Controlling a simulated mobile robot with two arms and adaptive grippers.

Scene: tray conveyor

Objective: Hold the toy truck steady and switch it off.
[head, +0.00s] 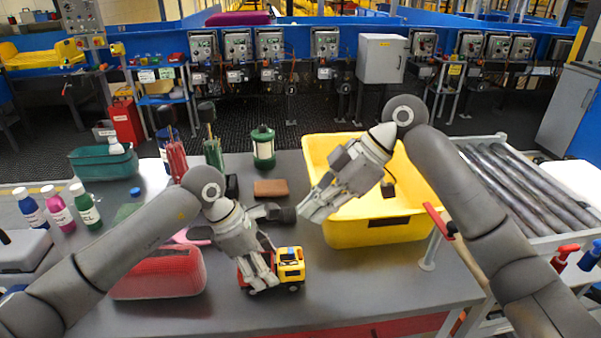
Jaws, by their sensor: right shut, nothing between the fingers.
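The toy truck (291,268) stands on the grey table near its front edge, with a yellow cab at the right and a red bed at the left. My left gripper (263,282) is down over the truck's red bed, its fingers reaching along the near side. They cover much of the bed, and I cannot tell whether they are closed on it. My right gripper (308,213) is shut and empty, in the air up and to the right of the truck, in front of the yellow bin's left side. I cannot make out a switch on the truck.
A yellow bin (372,234) stands right of the truck, a red basket (160,277) left of it. A brown block (271,188) and a green lantern (263,147) stand behind. Several bottles (84,206) are at the left. The table front, right of the truck, is clear.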

